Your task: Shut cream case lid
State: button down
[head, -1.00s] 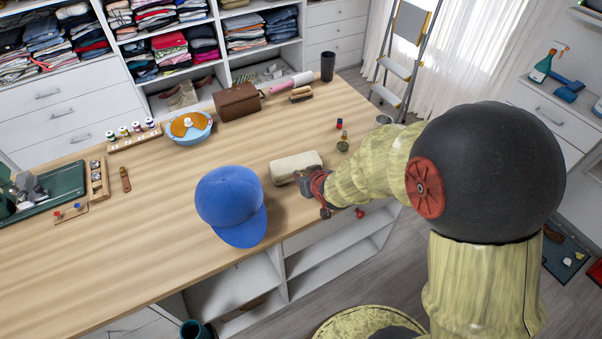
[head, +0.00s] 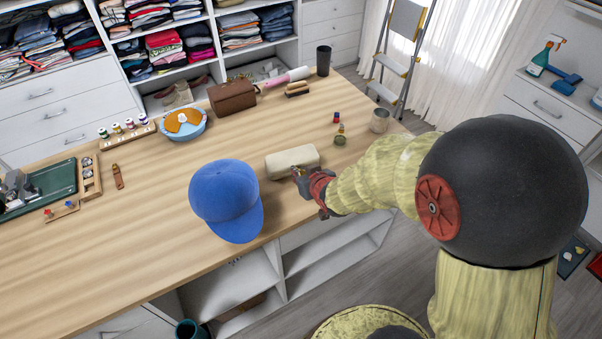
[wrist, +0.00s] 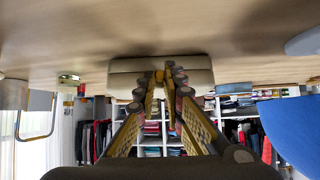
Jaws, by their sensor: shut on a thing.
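The cream case (head: 291,158) lies on the wooden table near its front edge, right of the blue cap. In the wrist view the picture is upside down, and the case (wrist: 125,83) shows its front with a seam running across it. The lid looks down or nearly down; any small gap is hard to tell. My gripper (head: 297,172) is at the front of the case. In the wrist view my fingertips (wrist: 160,77) come together around a small yellow-orange part at the middle of the case front, and partly hide it.
The blue cap (head: 225,200) stands close on the left. A green tin (head: 340,140), small blocks (head: 337,118) and a metal can (head: 380,121) are to the right. A brown box (head: 233,97) and a blue bowl (head: 183,127) stand behind.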

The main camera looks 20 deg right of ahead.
jog(key=c, duration=1.9)
grip_release()
jog(key=shift+s+a+f, duration=0.1)
jog(key=shift+s+f, duration=0.1)
jog(key=shift+f, duration=0.3)
jog(key=shift+s+a+f, duration=0.1)
jog(key=shift+s+f, duration=0.05)
jog(key=shift+f, duration=0.3)
jog(key=shift+w+d+r, duration=0.1)
jog(key=shift+w+r, duration=0.2)
jog(key=shift+r, duration=0.15)
jog(key=shift+s+r, duration=0.2)
jog(key=v, duration=1.1)
jog(key=shift+s, duration=0.15)
